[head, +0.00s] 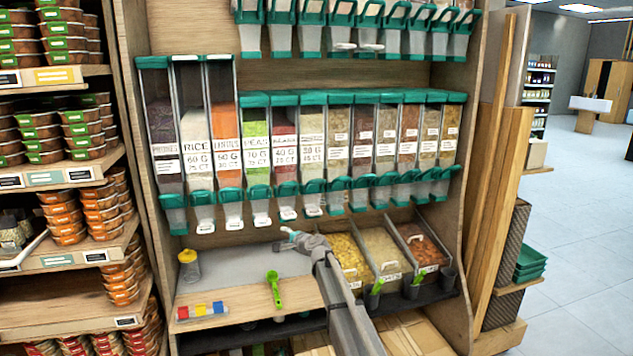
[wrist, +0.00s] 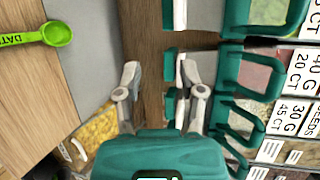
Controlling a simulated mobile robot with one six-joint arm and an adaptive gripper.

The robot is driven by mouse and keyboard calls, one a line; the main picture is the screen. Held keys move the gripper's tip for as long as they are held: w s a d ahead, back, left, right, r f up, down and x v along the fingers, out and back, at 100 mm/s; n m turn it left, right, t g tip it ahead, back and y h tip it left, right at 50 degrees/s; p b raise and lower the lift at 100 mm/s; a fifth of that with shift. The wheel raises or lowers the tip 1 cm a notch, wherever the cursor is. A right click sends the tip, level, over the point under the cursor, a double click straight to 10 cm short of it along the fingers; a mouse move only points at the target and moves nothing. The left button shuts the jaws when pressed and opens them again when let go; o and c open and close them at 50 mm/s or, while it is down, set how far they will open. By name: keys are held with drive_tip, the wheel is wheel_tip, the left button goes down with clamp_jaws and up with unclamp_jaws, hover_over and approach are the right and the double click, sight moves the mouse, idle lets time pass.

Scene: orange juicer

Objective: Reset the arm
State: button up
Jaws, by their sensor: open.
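My gripper (head: 283,240) is in the head view in front of the dispenser shelf, above the grey counter area and just left of the open bins. My arm reaches up to it from the lower right. In the wrist view the two fingers of my gripper (wrist: 162,82) are spread apart with nothing between them. A bare wooden strip and the green dispenser handles (wrist: 228,95) show beyond the fingers. Whether the right finger touches a handle cannot be told.
A green scoop (head: 273,288) lies on the wooden counter (head: 243,297), left of my arm. A yellow-lidded jar (head: 189,265) stands farther left, behind a coloured label strip (head: 200,310). Open food bins (head: 383,252) are to the right. Dispensers (head: 257,150) hang above.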

drive_tip(key=s+d+f+n+g+h+p, duration=0.2)
drive_tip(key=s+d, duration=0.7)
drive_tip(key=s, duration=0.6)
drive_tip(key=s+d+f+n+g+h+p, duration=0.2)
drive_tip(key=s+d, duration=0.7)
drive_tip(key=s, duration=0.6)
drive_tip(key=s+d+f+n+g+h+p, duration=0.2)
drive_tip(key=s+d+f+n+g+h, duration=0.2)
drive_tip(key=s, duration=1.2)
drive_tip(key=d+n+g+h, duration=0.1)
drive_tip(key=d+n+g, duration=0.2)
drive_tip(key=d, duration=0.3)
drive_tip(key=shift+f+g+h, duration=0.25)
drive_tip(key=shift+g+h, duration=0.05)
drive_tip(key=shift+g, duration=0.2)
